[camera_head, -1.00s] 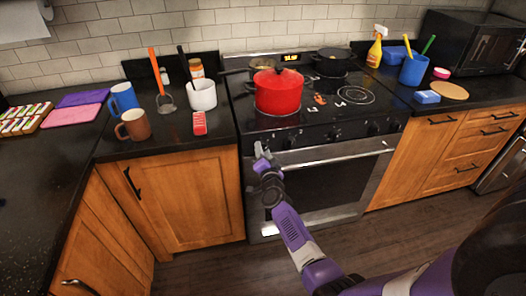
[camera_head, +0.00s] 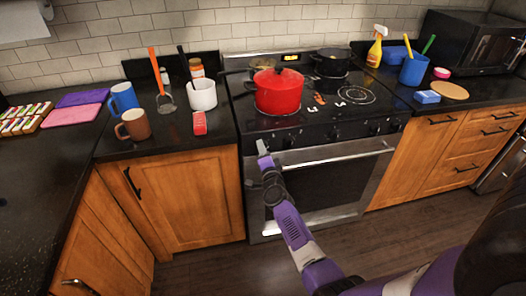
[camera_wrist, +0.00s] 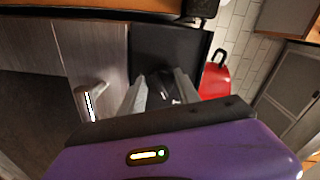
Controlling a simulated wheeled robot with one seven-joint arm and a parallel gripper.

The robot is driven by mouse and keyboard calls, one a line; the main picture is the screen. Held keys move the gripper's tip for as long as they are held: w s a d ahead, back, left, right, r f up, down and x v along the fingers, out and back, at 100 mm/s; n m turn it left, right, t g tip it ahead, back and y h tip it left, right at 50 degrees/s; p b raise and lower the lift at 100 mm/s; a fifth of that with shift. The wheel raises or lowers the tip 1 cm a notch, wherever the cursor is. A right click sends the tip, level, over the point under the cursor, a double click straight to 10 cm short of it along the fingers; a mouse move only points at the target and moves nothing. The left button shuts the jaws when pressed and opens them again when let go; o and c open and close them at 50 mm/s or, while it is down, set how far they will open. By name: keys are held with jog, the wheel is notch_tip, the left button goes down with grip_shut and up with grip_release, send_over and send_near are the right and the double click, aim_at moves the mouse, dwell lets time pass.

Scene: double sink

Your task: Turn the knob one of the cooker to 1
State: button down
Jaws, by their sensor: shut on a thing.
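The cooker (camera_head: 318,188) stands in the middle of the head view, with a black control panel above its silver oven handle. My gripper (camera_head: 261,147) is at the left end of this panel. In the wrist view my gripper (camera_wrist: 160,88) has its two grey fingers on either side of a dark knob (camera_wrist: 163,82), shut on it. The knob's marking cannot be read. In the head view my gripper largely hides this knob. Other dark knobs (camera_head: 375,128) show farther right on the panel.
A red pot (camera_head: 278,92) and a black pot (camera_head: 331,62) stand on the hob. The oven handle (camera_head: 335,150) runs just below the panel, close to my gripper; it also shows in the wrist view (camera_wrist: 88,100). The floor before the cooker is clear.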

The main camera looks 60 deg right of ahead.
jog(key=shift+f, duration=0.1)
jog(key=c, duration=0.9)
grip_release()
jog(key=shift+p+v, duration=1.55)
jog(key=shift+v, duration=2.35)
